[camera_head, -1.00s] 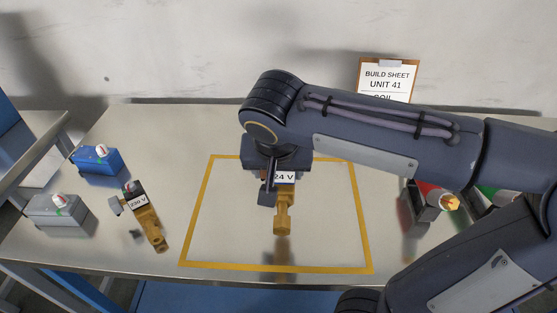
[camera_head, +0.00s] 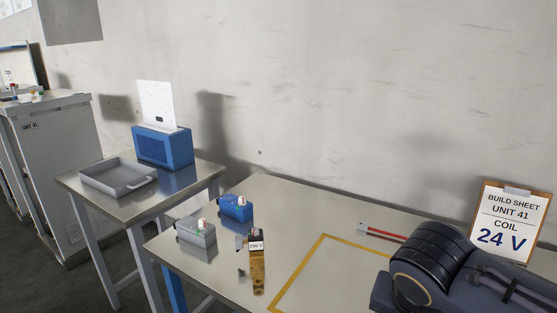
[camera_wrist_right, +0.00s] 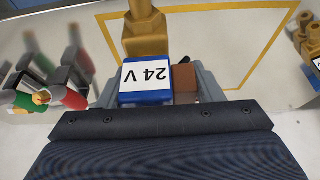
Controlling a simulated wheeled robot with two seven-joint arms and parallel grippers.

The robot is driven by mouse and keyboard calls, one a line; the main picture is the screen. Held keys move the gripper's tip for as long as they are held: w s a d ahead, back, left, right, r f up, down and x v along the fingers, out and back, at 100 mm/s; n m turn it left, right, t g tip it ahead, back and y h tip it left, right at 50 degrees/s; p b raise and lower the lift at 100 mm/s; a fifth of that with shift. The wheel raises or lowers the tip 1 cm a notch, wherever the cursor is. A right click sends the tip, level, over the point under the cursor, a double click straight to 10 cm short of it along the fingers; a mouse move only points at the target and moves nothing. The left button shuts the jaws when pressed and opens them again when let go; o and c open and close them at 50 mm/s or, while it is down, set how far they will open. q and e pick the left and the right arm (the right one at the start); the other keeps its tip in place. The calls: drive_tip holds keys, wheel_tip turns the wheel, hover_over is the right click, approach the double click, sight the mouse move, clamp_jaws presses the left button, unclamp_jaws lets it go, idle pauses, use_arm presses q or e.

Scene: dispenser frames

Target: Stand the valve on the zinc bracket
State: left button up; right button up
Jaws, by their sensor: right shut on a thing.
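The valve (camera_wrist_right: 145,38) has a brass body and a blue coil labelled "24 V". In the right wrist view it sits in my right gripper (camera_wrist_right: 160,88), which is shut on it at the coil. In the head view the held valve is hidden or outside the frame; only part of my right arm shows at the lower right. I cannot pick out the zinc bracket with certainty. My left gripper is not in view.
A blue box (camera_head: 238,208) and a grey box (camera_head: 196,236) stand on the bench (camera_head: 290,205) beside a yellow outline (camera_head: 300,268). A side table holds a grey tray (camera_head: 112,182) and a blue unit (camera_head: 160,150). A Unit 41 cabinet (camera_head: 65,170) stands far left. A build sheet (camera_head: 507,222) reads 24 V.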

wheel_tip(320, 180, up, 4)
drive_tip(key=p, duration=0.4)
drive_tip(key=shift+r, duration=0.25)
drive_tip(key=shift+w, duration=0.25)
drive_tip(key=w+f+n+y, duration=0.1)
drive_tip(key=w+f+n, duration=0.2)
drive_tip(key=w+f, duration=1.1)
drive_tip(key=w, duration=0.2)
drive_tip(key=shift+w+t, duration=0.3)
drive_tip(key=shift+w, duration=0.1)
drive_tip(key=shift+a, duration=0.1)
